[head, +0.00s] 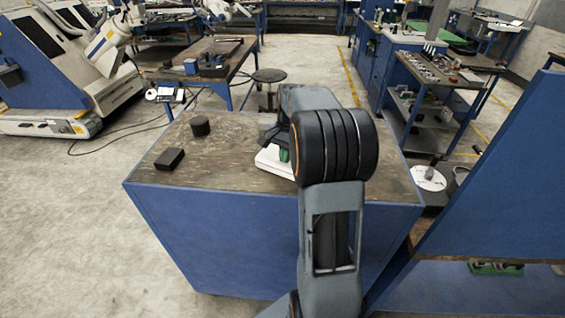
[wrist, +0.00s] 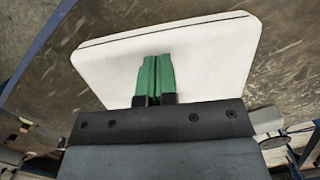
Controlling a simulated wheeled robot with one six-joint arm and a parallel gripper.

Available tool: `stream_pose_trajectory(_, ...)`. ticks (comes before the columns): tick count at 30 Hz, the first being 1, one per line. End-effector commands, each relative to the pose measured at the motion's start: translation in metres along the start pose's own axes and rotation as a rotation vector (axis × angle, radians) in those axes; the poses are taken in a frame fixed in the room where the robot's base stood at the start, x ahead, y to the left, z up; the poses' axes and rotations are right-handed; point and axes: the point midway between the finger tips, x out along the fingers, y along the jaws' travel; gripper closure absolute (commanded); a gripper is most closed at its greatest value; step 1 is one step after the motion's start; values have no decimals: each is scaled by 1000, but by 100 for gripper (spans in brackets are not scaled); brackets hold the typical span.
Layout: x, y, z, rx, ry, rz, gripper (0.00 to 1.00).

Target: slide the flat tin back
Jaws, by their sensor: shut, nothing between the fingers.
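The flat tin (wrist: 205,52) is a low white slab with rounded corners and a dark seam near its far edge. It lies on the worn wooden top of a blue cabinet. In the head view the white tin (head: 270,163) is partly hidden behind my arm. My gripper (wrist: 152,60) has green fingers that are shut together and empty. They overlap the middle of the tin in the wrist view, and I cannot tell whether they touch it. In the head view only a bit of the green fingers of my gripper (head: 284,155) shows.
A black box (head: 170,158) and a short black cylinder (head: 200,126) stand on the left of the cabinet top (head: 225,150). The top between them and the tin is bare. A round stool (head: 269,76) stands behind the cabinet. A blue panel (head: 490,190) rises at the right.

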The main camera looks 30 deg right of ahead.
Motion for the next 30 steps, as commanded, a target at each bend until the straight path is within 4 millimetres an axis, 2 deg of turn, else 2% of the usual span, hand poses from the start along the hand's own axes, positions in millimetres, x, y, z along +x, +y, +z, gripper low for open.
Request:
stream_pose_trajectory(1,10,1,2,-2,-18,12,100)
stream_pose_trajectory(8,-6,0,5,-3,-20,10,100)
stream_pose_trajectory(13,-7,4,1,0,-10,6,100)
stream_pose_trajectory(30,-23,3,-92,1,-8,4,100)
